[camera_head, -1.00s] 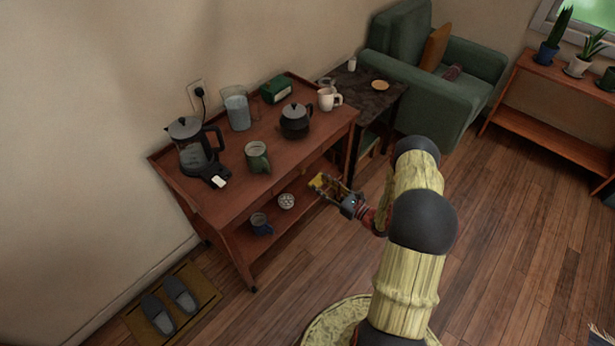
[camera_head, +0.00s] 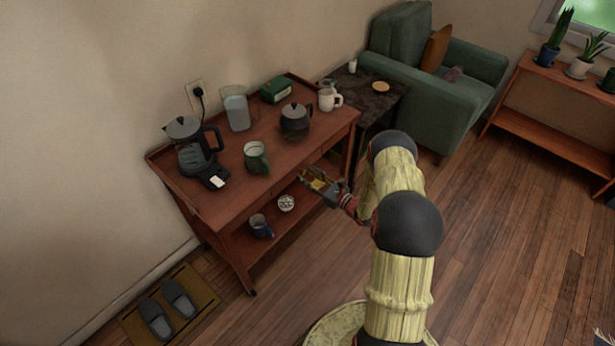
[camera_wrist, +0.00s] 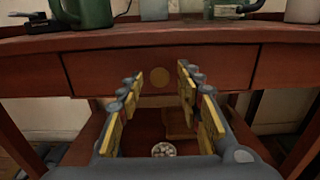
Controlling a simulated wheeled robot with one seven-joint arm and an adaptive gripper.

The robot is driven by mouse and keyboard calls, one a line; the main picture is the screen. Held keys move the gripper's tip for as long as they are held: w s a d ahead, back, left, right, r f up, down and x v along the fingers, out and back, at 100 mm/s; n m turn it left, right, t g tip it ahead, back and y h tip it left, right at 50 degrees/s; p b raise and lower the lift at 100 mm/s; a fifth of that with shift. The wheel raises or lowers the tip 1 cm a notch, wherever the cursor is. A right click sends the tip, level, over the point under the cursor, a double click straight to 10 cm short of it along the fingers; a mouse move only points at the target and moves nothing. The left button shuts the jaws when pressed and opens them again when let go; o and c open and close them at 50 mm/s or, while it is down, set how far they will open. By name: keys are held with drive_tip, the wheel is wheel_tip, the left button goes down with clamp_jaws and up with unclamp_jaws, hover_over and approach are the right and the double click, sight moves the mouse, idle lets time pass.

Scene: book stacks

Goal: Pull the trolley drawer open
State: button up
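The wooden trolley (camera_head: 225,195) stands against the wall. Its drawer front (camera_wrist: 100,72) spans the middle of the wrist view, below the top board, and looks closed. A round, wood-coloured knob (camera_wrist: 160,77) sits at the drawer's middle. My gripper (camera_wrist: 159,79) is open and empty, with its yellow-padded fingers pointing at the drawer. The knob appears between the two fingertips, and I cannot tell whether they reach around it. In the head view my gripper (camera_head: 315,180) is at the trolley's front, below the top edge; the drawer front is mostly hidden there.
A coffee maker (camera_head: 190,150), green mug (camera_head: 256,158), glass jug (camera_head: 237,110), dark teapot (camera_head: 295,120) and white jug (camera_head: 328,97) stand on top. A blue mug (camera_head: 261,227) and small bowl (camera_head: 286,203) are on the lower shelf. Floor (camera_head: 500,230) right of the arm is clear.

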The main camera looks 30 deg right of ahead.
drive_tip(key=shift+c, duration=1.2)
clamp_jaws()
